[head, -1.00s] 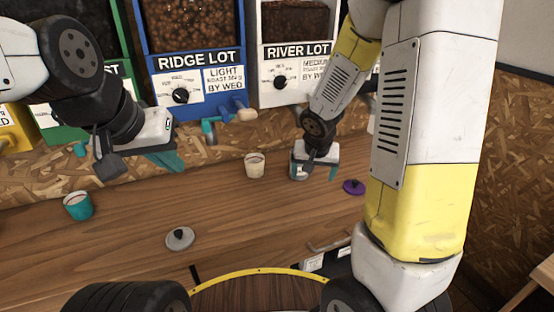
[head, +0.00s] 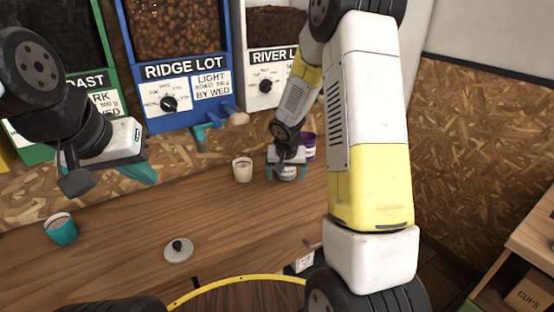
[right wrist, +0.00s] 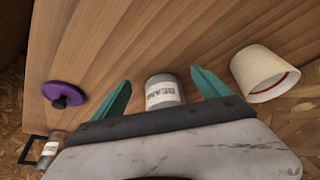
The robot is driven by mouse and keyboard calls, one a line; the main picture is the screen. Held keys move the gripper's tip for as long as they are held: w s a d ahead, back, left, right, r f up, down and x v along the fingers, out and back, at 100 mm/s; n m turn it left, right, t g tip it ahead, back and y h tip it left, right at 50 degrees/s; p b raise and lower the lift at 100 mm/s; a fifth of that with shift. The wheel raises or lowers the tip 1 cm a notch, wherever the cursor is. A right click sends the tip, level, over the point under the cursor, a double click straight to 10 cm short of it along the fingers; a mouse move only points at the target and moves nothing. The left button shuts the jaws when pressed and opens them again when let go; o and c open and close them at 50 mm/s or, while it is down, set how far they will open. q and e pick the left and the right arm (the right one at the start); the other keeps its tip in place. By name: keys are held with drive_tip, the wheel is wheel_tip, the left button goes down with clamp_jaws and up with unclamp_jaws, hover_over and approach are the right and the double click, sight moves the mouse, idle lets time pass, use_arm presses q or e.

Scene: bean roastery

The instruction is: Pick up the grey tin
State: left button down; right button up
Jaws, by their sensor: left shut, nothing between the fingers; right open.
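The grey tin (right wrist: 165,92) shows in the right wrist view with a pale label reading BEANS. It lies between the two teal fingers of my right gripper (right wrist: 160,80), which is open, with a gap visible on both sides. In the head view the tin (head: 286,174) stands on the wooden counter, partly covered by my right gripper (head: 287,165) above it. My left gripper (head: 143,172) is shut and empty, raised over the left part of the counter.
A cream cup (head: 242,169) stands close left of the tin; a purple tin (head: 308,146) is behind right. A teal cup (head: 61,228) and grey lid (head: 178,250) are farther left. A purple lid (right wrist: 65,95) shows in the wrist view.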

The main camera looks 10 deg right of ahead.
drive_tip(key=shift+w+d+f, duration=0.2)
drive_tip(key=shift+w, duration=0.65)
drive_tip(key=shift+w+d+f, duration=0.2)
drive_tip(key=shift+w+d, duration=0.05)
drive_tip(key=shift+w, duration=0.6)
drive_tip(key=shift+w+d+f, duration=0.2)
drive_tip(key=shift+w, duration=0.65)
drive_tip(key=c, duration=1.8)
drive_tip(key=shift+r, duration=0.2)
